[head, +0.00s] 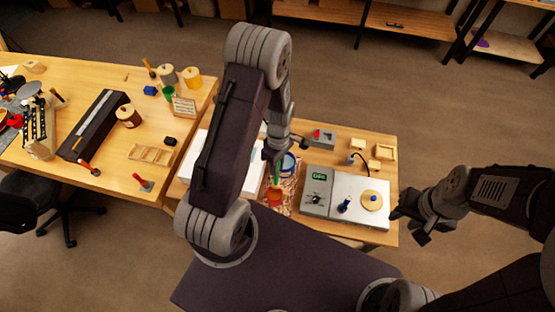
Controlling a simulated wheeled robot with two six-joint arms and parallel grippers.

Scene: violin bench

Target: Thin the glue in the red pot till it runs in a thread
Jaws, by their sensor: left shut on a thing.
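The red pot (274,196) stands on the lower bench, on a mottled reddish patch, partly hidden beside my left arm. My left gripper (274,158) is above it, shut on a thin green-handled tool (277,172) that points down toward the pot. Whether the tool's tip is inside the pot is too small to tell. The glue cannot be made out. A blue-rimmed round container (288,164) is just right of the gripper. My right gripper (416,224) is open and empty, off the bench's right edge.
Small wooden blocks (376,166) lie behind. The left table (110,185) holds tools, spools and a long dark case (94,124).

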